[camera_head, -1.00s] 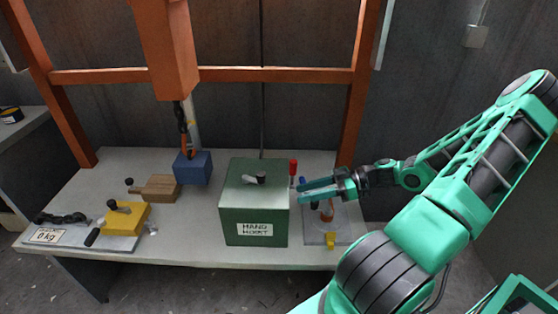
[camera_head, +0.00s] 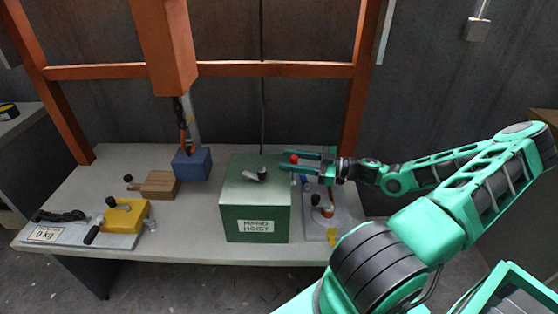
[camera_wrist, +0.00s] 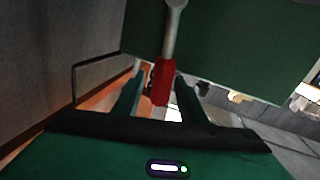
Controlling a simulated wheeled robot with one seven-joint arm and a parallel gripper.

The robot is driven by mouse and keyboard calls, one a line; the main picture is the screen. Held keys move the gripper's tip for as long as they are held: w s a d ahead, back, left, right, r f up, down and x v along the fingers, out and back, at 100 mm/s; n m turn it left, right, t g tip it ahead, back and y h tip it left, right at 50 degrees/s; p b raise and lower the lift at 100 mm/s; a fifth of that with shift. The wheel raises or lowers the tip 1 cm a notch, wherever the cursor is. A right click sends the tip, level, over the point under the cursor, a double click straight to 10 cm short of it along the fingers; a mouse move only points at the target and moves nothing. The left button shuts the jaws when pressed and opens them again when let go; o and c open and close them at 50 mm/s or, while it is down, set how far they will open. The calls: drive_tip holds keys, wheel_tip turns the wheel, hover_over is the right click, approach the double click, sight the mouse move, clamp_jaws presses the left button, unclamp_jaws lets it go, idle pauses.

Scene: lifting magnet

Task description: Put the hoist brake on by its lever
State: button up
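The green hand hoist box (camera_head: 255,206), labelled "HAND HOIST", stands at the table's middle. The brake lever has a red grip (camera_head: 294,158) at the box's right side; only its top shows in the head view. In the wrist view the red grip (camera_wrist: 160,84) on its grey shaft (camera_wrist: 174,30) lies between my fingers, with the green box wall behind. My gripper (camera_head: 286,162) is open around the grip, one finger on each side. Small gaps seem to show beside it, so I see no clear hold.
A crank knob (camera_head: 258,175) is on the box top, close to my fingertips. A grey plate (camera_head: 318,232) with an orange part and a yellow piece lies right of the box. A blue block (camera_head: 192,166) hangs beneath the orange column, beside a wooden block (camera_head: 158,185).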

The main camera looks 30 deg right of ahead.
drive_tip(key=shift+x, duration=1.65)
